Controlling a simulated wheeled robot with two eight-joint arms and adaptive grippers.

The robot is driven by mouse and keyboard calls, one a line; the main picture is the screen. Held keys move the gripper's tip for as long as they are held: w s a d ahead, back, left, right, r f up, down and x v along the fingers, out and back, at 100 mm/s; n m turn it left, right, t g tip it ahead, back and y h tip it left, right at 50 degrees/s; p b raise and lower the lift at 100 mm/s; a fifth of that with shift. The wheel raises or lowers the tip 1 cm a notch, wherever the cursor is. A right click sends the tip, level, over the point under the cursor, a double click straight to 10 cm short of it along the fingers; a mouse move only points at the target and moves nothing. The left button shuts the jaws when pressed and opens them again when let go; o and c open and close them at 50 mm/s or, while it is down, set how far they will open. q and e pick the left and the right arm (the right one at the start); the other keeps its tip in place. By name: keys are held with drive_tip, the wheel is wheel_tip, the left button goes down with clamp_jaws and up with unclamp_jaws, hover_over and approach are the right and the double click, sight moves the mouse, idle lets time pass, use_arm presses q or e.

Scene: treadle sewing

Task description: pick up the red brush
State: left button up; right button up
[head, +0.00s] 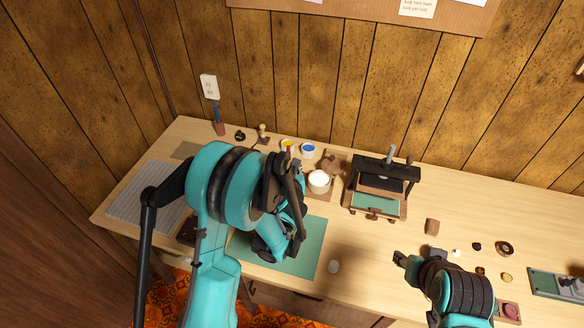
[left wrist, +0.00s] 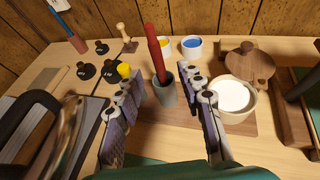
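The red brush (left wrist: 154,50) stands upright with a slight tilt in a grey cup (left wrist: 166,92) in the left wrist view. My left gripper (left wrist: 160,82) is open, its fingers apart on either side of the view, with the brush and cup between and beyond them. I see no finger touching the brush. In the head view, a small dark red tip of the brush (head: 289,151) shows above my left gripper (head: 296,180); my arm hides the cup there. My right gripper (head: 402,259) is over the front right of the table, away from the brush; its opening is unclear.
Close right of the cup is a bowl of white stuff (left wrist: 232,96), with a round wooden piece (left wrist: 245,62) behind it. Yellow and blue pots (left wrist: 188,47) stand behind. Black weights (left wrist: 87,72) lie left. A press (head: 385,180) stands further right.

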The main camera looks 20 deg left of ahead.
sight(288, 161)
use_arm(q)
drive_tip(key=x, duration=0.3)
drive_tip(key=shift+s+a+f+b, duration=0.1)
drive_tip(key=shift+b, duration=0.2)
drive_tip(key=b+x, duration=0.1)
drive_tip(key=x, duration=0.4)
drive_tip(key=shift+s+f+b, duration=0.1)
drive_tip(key=shift+b, duration=0.2)
clamp_jaws()
